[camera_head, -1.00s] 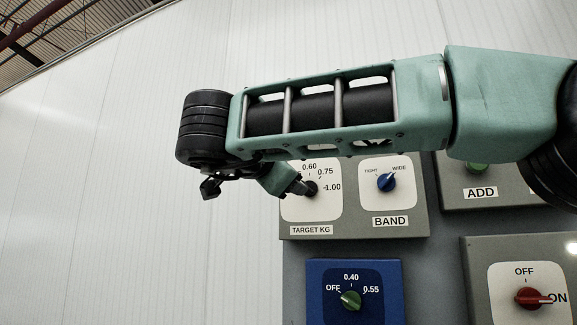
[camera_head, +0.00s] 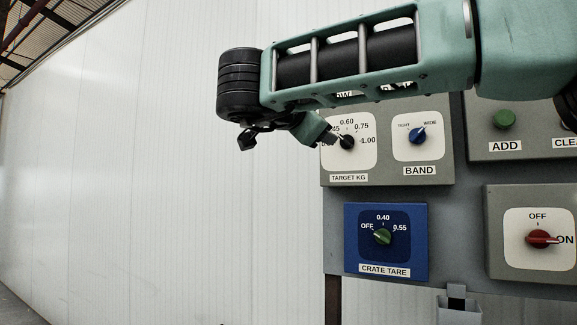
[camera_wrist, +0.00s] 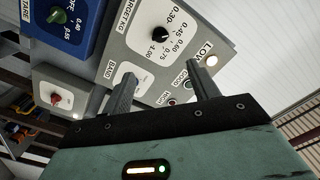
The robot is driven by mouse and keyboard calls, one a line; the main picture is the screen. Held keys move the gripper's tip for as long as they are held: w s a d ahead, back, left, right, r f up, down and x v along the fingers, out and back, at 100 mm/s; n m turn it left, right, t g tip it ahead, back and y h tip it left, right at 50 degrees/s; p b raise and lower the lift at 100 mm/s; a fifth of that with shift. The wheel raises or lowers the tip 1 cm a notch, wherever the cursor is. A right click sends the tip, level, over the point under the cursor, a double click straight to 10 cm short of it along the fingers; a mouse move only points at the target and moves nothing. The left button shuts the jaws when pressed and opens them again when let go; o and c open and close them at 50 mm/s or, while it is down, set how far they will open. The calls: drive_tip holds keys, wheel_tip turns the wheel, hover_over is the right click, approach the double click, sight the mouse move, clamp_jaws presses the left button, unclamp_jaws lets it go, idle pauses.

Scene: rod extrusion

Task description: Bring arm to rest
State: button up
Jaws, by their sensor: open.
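My arm reaches in from the right in the head view, in front of the panel. My gripper (camera_head: 328,136) is just left of the black TARGET KG knob (camera_head: 347,142) and partly covers the dial's left side. In the wrist view my gripper (camera_wrist: 161,72) has its two fingers wide apart with nothing between them. The TARGET KG knob (camera_wrist: 160,34) shows there beyond the fingertips, apart from them in the picture. How far the fingers stand from the panel is hard to tell.
A lit lamp (camera_wrist: 211,60) is near LOW. The white wall (camera_head: 130,180) at left is clear.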

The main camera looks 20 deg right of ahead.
drive_tip(key=w+a+f+n+t+y+b, duration=0.1)
drive_tip(key=a+f+n+t+y, duration=0.2)
drive_tip(key=a+f+n+y, duration=0.45)
drive_tip(key=w+a+f+n+t+y, duration=0.15)
drive_tip(key=a+f+n+y, duration=0.35)
drive_tip(key=a+n+y, duration=0.5)
drive_tip(key=s+a+f+n+g+y, duration=0.2)
drive_tip(key=s+a+f+g, duration=0.15)
drive_tip(key=f, duration=0.45)
drive_tip(key=s+a+f+n+g+y, duration=0.1)
drive_tip(key=s+a+f+n+g, duration=0.15)
drive_tip(key=s+f, duration=0.35)
drive_tip(key=s+d+f+n+g+h, duration=0.2)
drive_tip(key=s+d+f+g, duration=0.3)
drive_tip(key=s+d+f, duration=0.3)
drive_tip(key=s+d+f+n+g+h+b, duration=0.1)
drive_tip(key=s+d+f+g+h, duration=0.4)
drive_tip(key=s+f, duration=0.8)
drive_tip(key=d+f+g, duration=0.1)
drive_tip(key=d+f, duration=0.1)
drive_tip(key=d, duration=0.1)
drive_tip(key=shift+s+d+f+n, duration=0.3)
drive_tip(key=shift+s+f+n, duration=0.05)
drive_tip(key=shift+f+n, duration=0.05)
